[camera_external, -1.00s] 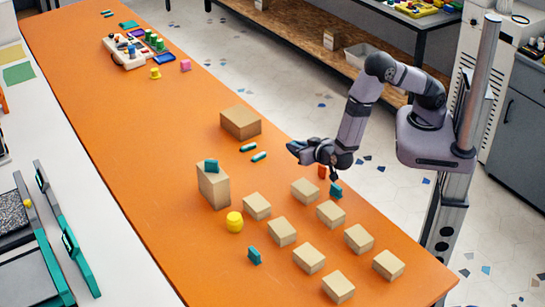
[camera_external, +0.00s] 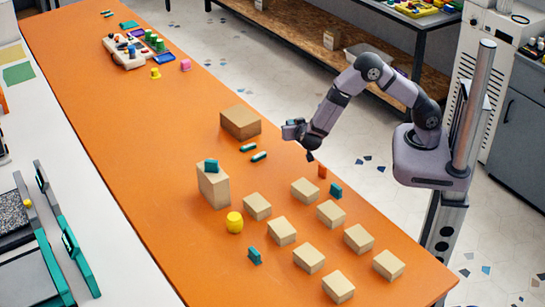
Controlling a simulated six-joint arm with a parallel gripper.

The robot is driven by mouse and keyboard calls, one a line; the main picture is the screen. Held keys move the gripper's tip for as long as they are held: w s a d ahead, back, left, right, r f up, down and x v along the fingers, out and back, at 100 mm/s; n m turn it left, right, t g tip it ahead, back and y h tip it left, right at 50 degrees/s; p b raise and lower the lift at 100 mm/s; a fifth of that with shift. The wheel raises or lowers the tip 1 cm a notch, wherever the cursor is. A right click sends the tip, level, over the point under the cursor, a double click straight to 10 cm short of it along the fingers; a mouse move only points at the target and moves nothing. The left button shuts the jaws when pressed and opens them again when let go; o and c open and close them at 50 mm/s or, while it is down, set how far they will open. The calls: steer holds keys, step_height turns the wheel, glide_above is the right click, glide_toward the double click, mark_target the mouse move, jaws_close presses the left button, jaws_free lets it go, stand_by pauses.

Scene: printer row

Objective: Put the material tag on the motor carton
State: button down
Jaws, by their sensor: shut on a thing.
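My gripper (camera_external: 309,156) is shut above the right edge of the orange table, pointing down. What it holds is too small and dark to make out. Small teal tags stand on the table (camera_external: 336,191), in front of the cartons (camera_external: 254,256) and on top of a tall tan carton (camera_external: 213,187). A small orange piece (camera_external: 322,171) stands just below and right of my gripper. A wide brown carton (camera_external: 240,123) lies to its left. Several small tan cartons (camera_external: 305,191) stand in rows nearer the front. I cannot tell which carton is the motor carton.
A yellow cylinder (camera_external: 234,222) stands by the tall carton. A white tray with coloured pieces (camera_external: 127,52) is at the far end. The table's middle left is clear.

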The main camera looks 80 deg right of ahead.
steer(key=w+d, duration=0.1)
steer(key=d, duration=0.1)
steer(key=w+d+m+g+b, duration=0.1)
steer(key=w+d+g+b, duration=0.1)
steer(key=d, duration=0.1)
steer(key=shift+w+d+r+m, duration=0.25)
steer(key=shift+w+d+m, duration=0.1)
steer(key=shift+m, duration=0.05)
steer(key=w+d+r+b, duration=0.2)
steer(key=w+d+r, duration=0.1)
steer(key=w+r, duration=0.15)
step_height(320, 180, up, 6)
steer(key=n+t+y, duration=0.3)
steer(key=n+t, duration=0.3)
glide_above(245, 119)
steer(key=shift+r+p, duration=0.1)
steer(key=shift+p, duration=0.25)
steer(key=shift+f+b, duration=0.7)
steer(key=shift+f, duration=4.3)
steer(key=shift+f, duration=0.2)
steer(key=c, duration=1.8)
jaws_free()
steer(key=shift+r, duration=0.1)
